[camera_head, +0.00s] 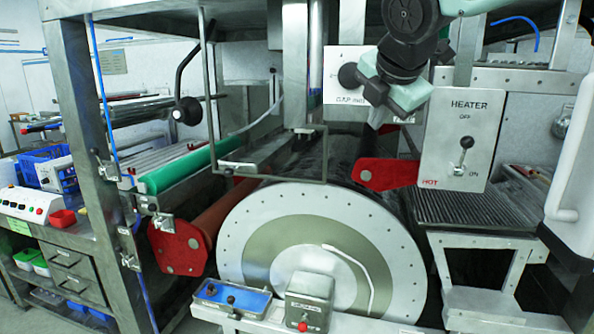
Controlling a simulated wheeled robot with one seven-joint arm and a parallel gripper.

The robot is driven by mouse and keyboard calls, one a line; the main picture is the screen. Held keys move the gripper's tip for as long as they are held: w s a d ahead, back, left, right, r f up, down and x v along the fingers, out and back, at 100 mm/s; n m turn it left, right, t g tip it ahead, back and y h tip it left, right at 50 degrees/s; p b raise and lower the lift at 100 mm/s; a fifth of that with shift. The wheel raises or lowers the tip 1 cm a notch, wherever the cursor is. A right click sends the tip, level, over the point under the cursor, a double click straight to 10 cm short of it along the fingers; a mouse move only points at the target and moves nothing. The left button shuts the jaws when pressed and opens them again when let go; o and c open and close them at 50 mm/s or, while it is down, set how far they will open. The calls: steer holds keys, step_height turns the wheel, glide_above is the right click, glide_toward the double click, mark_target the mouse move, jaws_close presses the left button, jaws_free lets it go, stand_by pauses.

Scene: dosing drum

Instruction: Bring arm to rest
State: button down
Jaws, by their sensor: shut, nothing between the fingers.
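My arm comes in from the top right, in front of the machine, with its wrist bent downward. My gripper (378,117) is at the end of the arm, small and partly covered by the wrist. It is shut and empty. It hangs in front of the gap panel (336,92) and above the red bracket (388,174), and seems apart from both. The heater panel (450,150) with its lever switch (463,156) is to the right of the gripper.
The big round drum end (240,235) fills the lower middle. A steel upright (85,110) and a green roller (180,167) stand at left. A blue control box (232,298) and a metal box with a red button (310,290) are in front. A ribbed tray (490,210) is at right.

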steer(key=s+f+m+g+b, duration=0.8)
steer(key=s+f+m, duration=0.9)
steer(key=s+f, duration=1.5)
step_height(320, 180, down, 3)
steer(key=shift+s+a+f+b, duration=0.1)
steer(key=shift+s+a+b, duration=0.1)
steer(key=shift+a+b, duration=0.2)
